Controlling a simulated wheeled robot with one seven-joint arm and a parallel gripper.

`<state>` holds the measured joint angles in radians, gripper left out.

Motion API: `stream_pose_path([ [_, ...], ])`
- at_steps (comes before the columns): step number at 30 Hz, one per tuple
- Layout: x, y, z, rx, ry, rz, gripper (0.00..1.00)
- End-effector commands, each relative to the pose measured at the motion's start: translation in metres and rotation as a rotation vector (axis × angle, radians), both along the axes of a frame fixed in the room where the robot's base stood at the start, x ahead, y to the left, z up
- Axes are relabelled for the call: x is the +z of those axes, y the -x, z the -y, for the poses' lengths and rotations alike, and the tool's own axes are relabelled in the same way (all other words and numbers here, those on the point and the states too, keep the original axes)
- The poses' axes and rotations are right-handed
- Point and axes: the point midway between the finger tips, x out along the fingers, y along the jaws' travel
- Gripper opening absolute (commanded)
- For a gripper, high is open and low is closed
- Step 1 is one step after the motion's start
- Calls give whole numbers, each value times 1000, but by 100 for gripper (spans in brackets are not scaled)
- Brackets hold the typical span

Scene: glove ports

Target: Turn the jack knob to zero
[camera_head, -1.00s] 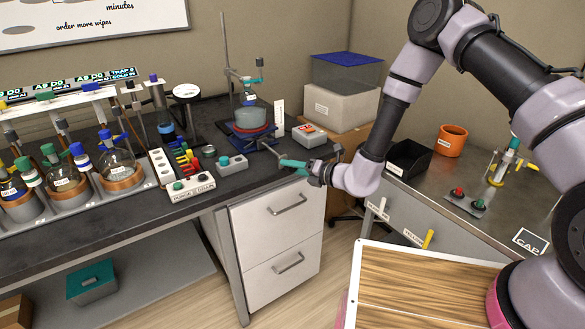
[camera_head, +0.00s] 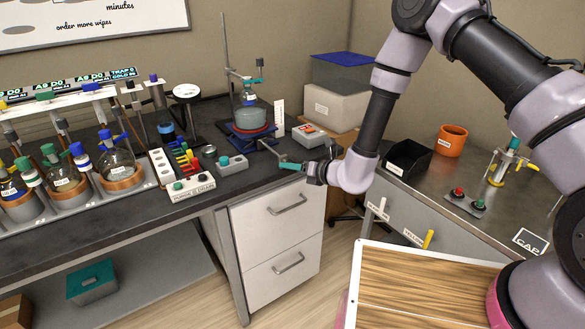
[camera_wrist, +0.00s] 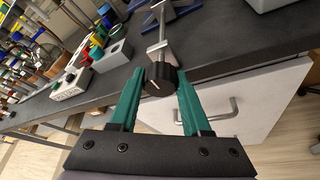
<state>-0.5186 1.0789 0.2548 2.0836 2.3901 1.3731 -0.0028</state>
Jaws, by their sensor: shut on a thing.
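The black jack knob (camera_wrist: 162,80) shows in the wrist view on the end of a grey metal rod, with a pale pointer mark on its face. My gripper (camera_wrist: 160,84) has its two teal fingers on either side of the knob and is shut on it. In the head view my gripper (camera_head: 290,166) is at the bench's front edge, and the knob cannot be made out there. The blue lab jack (camera_head: 250,136) stands behind it, with a red-rimmed plate and a flask (camera_head: 250,116) on top. I cannot read any zero mark by the knob.
A grey box with a teal button (camera_head: 232,164) and the purge and drain panel (camera_head: 191,187) lie left of my gripper. A boxed meter (camera_head: 309,136) stands behind right. White drawers (camera_head: 281,235) are below the bench edge. Open floor lies right of them.

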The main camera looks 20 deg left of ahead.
Motion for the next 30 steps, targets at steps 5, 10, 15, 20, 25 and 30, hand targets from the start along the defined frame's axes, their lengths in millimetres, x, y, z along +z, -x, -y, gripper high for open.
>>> stream_pose_path([
  [5, -1, 1, 1, 1, 3, -1, 51],
  [10, -1, 0, 0, 0, 2, -1, 78],
  [15, 0, 0, 0, 1, 1, -1, 78],
  [20, 2, 4, 8, 0, 1, -2, 78],
  [25, 12, 16, 33, -1, 2, -2, 78],
  [30, 23, 32, 62, -1, 2, -2, 78],
])
